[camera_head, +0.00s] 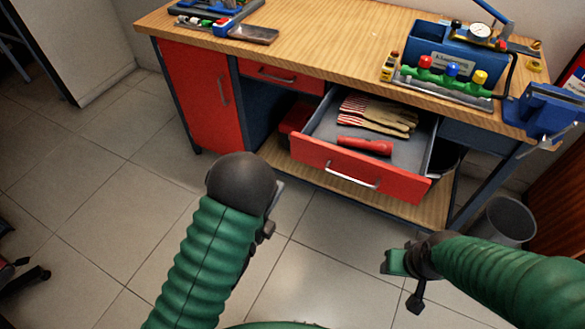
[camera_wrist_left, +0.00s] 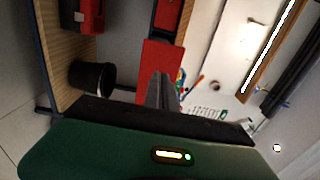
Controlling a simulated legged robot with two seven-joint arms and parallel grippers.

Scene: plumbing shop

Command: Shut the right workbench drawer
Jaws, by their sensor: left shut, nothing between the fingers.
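The right workbench drawer (camera_head: 330,172) has a red front with a silver handle (camera_head: 352,176) and is pulled well out from the bench. Striped work gloves (camera_head: 378,114) and a red flashlight (camera_head: 364,146) lie inside it. My left gripper (camera_head: 277,195) is in front of the drawer, to the left of its front and apart from it. Its fingers are mostly hidden behind my dark wrist; in the left wrist view the fingers (camera_wrist_left: 162,90) are together and empty. My right gripper (camera_head: 398,270) is below and in front of the drawer's right side, apart from it, its jaws unclear.
The wooden benchtop (camera_head: 320,55) holds a blue toolbox (camera_head: 440,48), a valve manifold (camera_head: 450,80) and a blue vise (camera_head: 545,108). A shut red drawer (camera_head: 280,76) and red cupboard door (camera_head: 205,95) are left. A bin (camera_head: 508,220) stands right. The floor in front is clear.

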